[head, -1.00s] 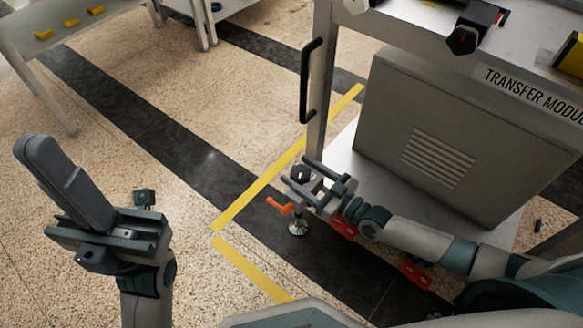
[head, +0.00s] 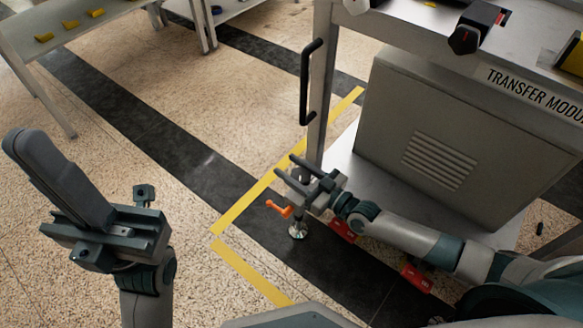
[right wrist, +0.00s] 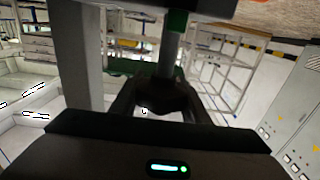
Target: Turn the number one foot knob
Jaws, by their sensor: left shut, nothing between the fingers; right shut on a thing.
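The foot (head: 298,230) is a round chrome pad on the floor under the front corner post of the transfer module. An orange lever (head: 278,208) sticks out to its left. My right gripper (head: 286,167) is low at this post, just above the foot. In the right wrist view a dark knob (right wrist: 168,94) sits between its fingers, which are shut on it. In the head view the gripper hides the knob, and its number cannot be read. My left gripper (head: 22,145) is shut and empty, raised at the left, well away from the foot.
The transfer module's grey cabinet (head: 440,135) stands right of the post, above a pale lower shelf. A black handle (head: 308,82) is on the post. Red tagged blocks (head: 417,279) sit low by my right arm. The floor to the left is open, with yellow tape (head: 250,272).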

